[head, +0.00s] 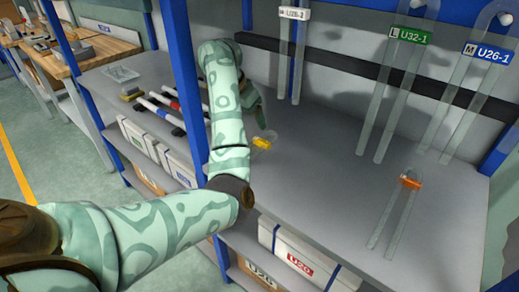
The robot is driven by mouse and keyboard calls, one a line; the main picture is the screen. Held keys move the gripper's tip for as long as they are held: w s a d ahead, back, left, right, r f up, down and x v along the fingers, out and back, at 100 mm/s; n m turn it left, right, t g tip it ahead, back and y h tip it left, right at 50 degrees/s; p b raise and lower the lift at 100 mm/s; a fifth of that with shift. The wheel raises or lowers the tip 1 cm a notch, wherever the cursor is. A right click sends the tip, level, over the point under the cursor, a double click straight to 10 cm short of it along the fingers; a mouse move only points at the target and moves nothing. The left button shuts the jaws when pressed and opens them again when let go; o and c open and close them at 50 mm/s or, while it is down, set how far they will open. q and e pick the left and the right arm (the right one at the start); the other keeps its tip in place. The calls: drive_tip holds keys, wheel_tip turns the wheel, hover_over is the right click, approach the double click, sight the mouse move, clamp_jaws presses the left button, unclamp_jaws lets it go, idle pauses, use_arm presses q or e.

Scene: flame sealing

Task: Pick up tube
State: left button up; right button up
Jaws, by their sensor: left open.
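A clear tube with an orange band (411,182) is at the right of the grey shelf, its two thin legs running down toward the front edge. A small yellow piece with a clear part (263,142) lies on the shelf further left. My left gripper (261,120) is open just above and behind the yellow piece, partly hidden by my own arm. I cannot tell whether it touches the piece. Clear U-shaped tubes hang at the back, labelled U28-2 (294,13), U32-1 (410,36) and U26-1 (488,53). My right gripper is not in view.
The grey shelf (325,185) is clear between the yellow piece and the orange-banded tube. A blue post (180,70) stands left of my forearm. Striped rods (172,106) lie beyond it. Labelled boxes (292,258) sit on the lower shelf.

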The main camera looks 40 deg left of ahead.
use_arm(q)
drive_tip(key=b, duration=0.2)
hover_over(260, 142)
drive_tip(key=s+a, duration=0.1)
drive_tip(key=s, duration=0.2)
drive_tip(key=f, duration=0.6)
drive_tip(key=shift+w+a, duration=0.1)
drive_tip(key=shift+w, duration=0.2)
drive_tip(key=shift+f+b, duration=0.3)
drive_tip(key=shift+b, duration=0.15)
drive_tip(key=b+x, duration=0.1)
drive_tip(key=x, duration=0.1)
drive_tip(key=d+b+x, duration=0.1)
drive_tip(key=x, duration=0.1)
drive_tip(key=shift+f, duration=0.1)
drive_tip(key=shift+w+f, duration=0.15)
drive_tip(key=shift+f, duration=0.1)
drive_tip(key=shift+r, duration=0.15)
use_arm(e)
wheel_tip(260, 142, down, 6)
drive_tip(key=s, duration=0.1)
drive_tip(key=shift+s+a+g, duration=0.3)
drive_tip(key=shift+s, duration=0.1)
use_arm(q)
drive_tip(key=shift+c, duration=0.7)
drive_tip(key=c, duration=0.9)
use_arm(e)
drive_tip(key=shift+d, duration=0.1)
